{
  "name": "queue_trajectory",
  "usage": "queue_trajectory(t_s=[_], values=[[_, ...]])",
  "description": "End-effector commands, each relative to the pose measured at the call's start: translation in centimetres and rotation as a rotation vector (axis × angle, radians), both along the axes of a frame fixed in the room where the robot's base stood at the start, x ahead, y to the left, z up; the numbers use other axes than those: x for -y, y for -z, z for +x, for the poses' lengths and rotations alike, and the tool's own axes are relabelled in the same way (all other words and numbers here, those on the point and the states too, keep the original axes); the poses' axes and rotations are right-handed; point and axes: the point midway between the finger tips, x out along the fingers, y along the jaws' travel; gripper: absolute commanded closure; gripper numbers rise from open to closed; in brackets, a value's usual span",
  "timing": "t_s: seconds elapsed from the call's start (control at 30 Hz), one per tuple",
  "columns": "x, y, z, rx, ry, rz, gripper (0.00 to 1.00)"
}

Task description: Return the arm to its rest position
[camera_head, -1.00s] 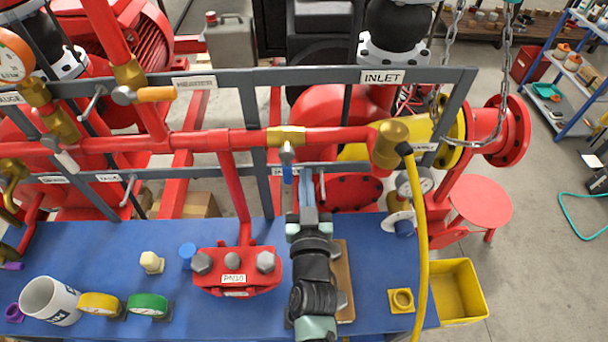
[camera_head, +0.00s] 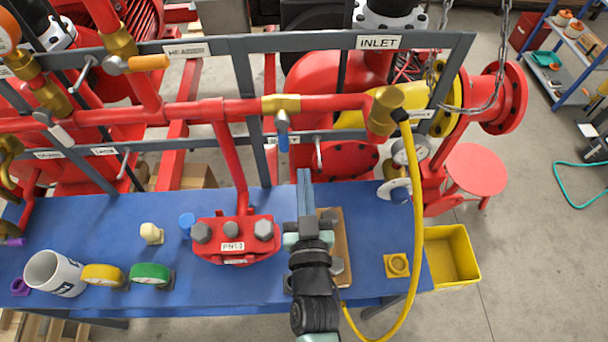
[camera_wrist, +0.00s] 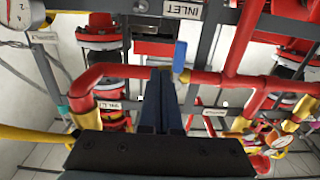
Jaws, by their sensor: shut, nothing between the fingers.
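My gripper (camera_head: 304,184) is over the blue bench in the head view, pointing away toward the pipe frame. Its two long fingers lie side by side, shut with nothing between them. In the wrist view the dark fingers (camera_wrist: 161,105) point toward the red pipe run. A small valve with a blue handle (camera_head: 283,140) sits on the red pipe beyond the fingertips; the blue handle (camera_wrist: 180,56) also shows just right of the fingers in the wrist view. The fingers look apart from it. My forearm hides part of a wooden board on the bench.
The blue bench (camera_head: 110,205) holds a white mug (camera_head: 52,273), yellow and green gauges, and a red flange block (camera_head: 236,240). A yellow hose (camera_head: 419,215) hangs close to my arm's right. A grey frame (camera_head: 330,47) and red pipes stand ahead. A yellow bin (camera_head: 452,258) is at right.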

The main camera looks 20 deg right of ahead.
Motion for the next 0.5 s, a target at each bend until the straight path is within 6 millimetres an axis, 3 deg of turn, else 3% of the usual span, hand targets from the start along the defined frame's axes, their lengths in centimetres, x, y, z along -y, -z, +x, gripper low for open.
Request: queue_trajectory(t_s=[0.37, 0.43, 0.5], values=[[0.0, 0.0, 0.0, 0.0, 0.0, 0.0, 1.0], [-0.1, -0.8, 0.6, 0.014, -0.007, -0.003, 1.0], [-0.5, -2.9, 1.9, 0.049, -0.027, -0.012, 1.0]])
